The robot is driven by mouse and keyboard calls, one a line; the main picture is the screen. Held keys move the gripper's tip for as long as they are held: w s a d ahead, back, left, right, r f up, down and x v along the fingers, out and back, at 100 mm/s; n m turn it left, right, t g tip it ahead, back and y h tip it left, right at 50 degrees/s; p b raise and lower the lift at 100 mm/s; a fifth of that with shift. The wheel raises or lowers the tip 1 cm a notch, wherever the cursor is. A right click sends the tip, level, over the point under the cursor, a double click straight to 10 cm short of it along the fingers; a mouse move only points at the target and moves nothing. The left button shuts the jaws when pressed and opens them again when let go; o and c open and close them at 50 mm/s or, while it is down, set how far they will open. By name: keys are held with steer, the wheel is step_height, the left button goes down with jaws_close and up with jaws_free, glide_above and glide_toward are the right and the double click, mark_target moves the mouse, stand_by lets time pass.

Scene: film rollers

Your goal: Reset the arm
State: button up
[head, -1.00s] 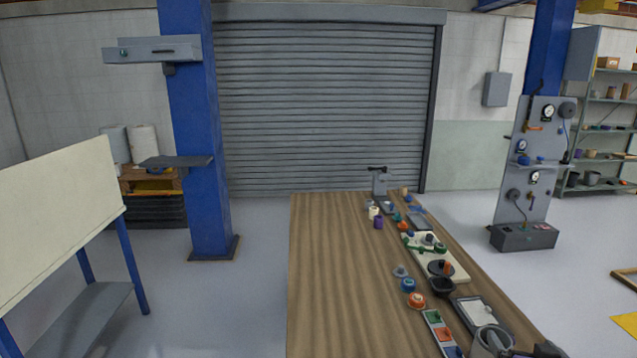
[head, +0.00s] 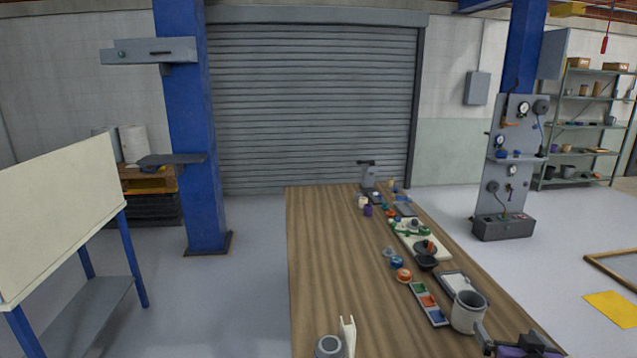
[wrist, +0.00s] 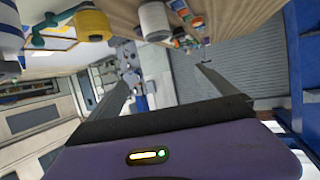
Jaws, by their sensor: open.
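My gripper (head: 518,345) shows at the bottom right edge of the head view, dark with a purple part, beside the table's right edge. Most of my arm is outside that view. In the wrist view my gripper (wrist: 166,75) has its purple body at the bottom and two dark fingers spread wide apart. Nothing is between the fingers. The wrist picture is turned over, with the tabletop along its top.
A wooden table (head: 335,265) fills the middle, its left half mostly bare. A grey cup (head: 468,312), a tray of coloured pieces (head: 429,303) and an orange roller (head: 404,275) line its right side. A white upright piece (head: 347,337) and a grey cylinder (head: 328,346) stand in front.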

step_height(320, 180, up, 5)
steer(key=s+a+t+h, duration=0.1)
steer(key=s+a+t, duration=0.1)
steer(key=s+t, duration=0.1)
steer(key=s+a+f+n+y+b, duration=0.1)
steer(key=s+a+f, duration=0.4)
steer(key=s, duration=0.8)
steer(key=s+a+f+n+y+b, duration=0.1)
steer(key=s+a+f+y+b, duration=0.2)
steer(key=s+a, duration=0.6)
steer(key=s+a+f+n+g+y+b, duration=0.1)
steer(key=s+a+f+b, duration=0.5)
steer(key=s, duration=1.2)
steer(key=shift+s+a+f+n+y, duration=0.25)
steer(key=shift+a+f+n+y, duration=0.35)
steer(key=shift+a, duration=0.45)
